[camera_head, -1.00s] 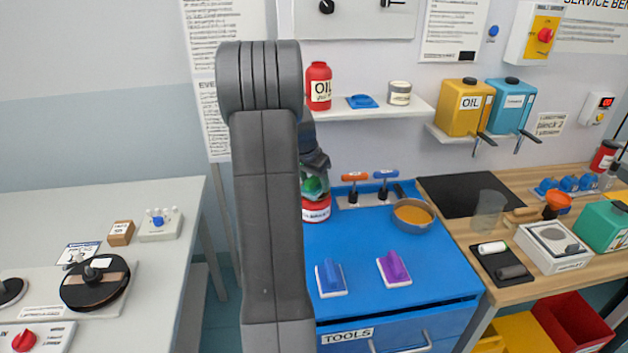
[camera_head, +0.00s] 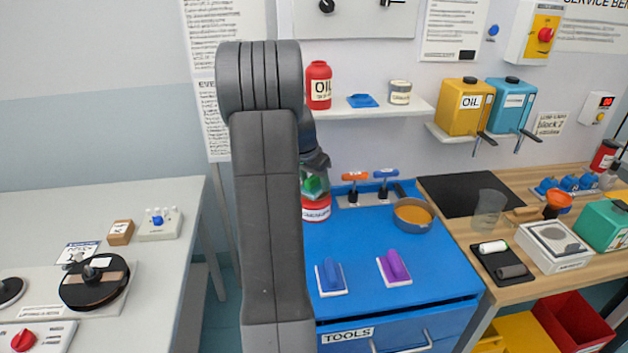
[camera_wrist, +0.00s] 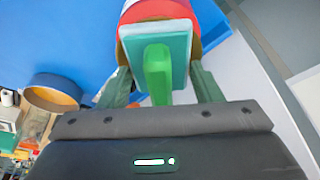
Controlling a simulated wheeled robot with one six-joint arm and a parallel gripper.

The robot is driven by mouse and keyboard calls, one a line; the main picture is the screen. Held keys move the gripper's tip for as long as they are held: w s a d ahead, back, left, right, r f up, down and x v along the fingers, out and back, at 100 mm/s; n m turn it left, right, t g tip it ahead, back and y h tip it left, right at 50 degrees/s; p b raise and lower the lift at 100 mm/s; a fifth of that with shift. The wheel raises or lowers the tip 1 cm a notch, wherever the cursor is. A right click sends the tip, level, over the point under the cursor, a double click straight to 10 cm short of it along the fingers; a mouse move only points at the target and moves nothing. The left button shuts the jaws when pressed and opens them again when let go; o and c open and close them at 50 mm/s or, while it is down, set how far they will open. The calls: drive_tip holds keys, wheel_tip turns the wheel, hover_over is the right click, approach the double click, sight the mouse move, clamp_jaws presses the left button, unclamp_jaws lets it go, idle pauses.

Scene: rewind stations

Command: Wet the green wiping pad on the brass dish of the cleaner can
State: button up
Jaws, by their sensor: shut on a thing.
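The green wiping pad (camera_wrist: 158,75) is held between the fingers of my gripper (camera_wrist: 160,88), which is shut on its green handle. In the head view the pad (camera_head: 313,186) shows at my gripper (camera_head: 316,178), just above the red and white cleaner can (camera_head: 316,208). In the wrist view the can (camera_wrist: 157,9) lies directly beyond the pad. The pad covers most of the can's top, with only a bit of brass-coloured rim (camera_wrist: 125,47) showing. I cannot tell whether the pad touches the dish.
The can stands on the blue tool cart (camera_head: 360,235). A blue pad (camera_head: 331,276), a purple pad (camera_head: 394,267), an orange-filled bowl (camera_head: 412,215) and a tool rack (camera_head: 370,195) share its top. A wall shelf (camera_head: 370,110) is above. The cart's middle is clear.

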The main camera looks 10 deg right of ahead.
drive_tip(key=shift+s+f, duration=0.1)
drive_tip(key=shift+f, duration=0.05)
drive_tip(key=shift+r+p, duration=2.2)
drive_tip(key=shift+r, duration=1.45)
drive_tip(key=shift+f, duration=0.1)
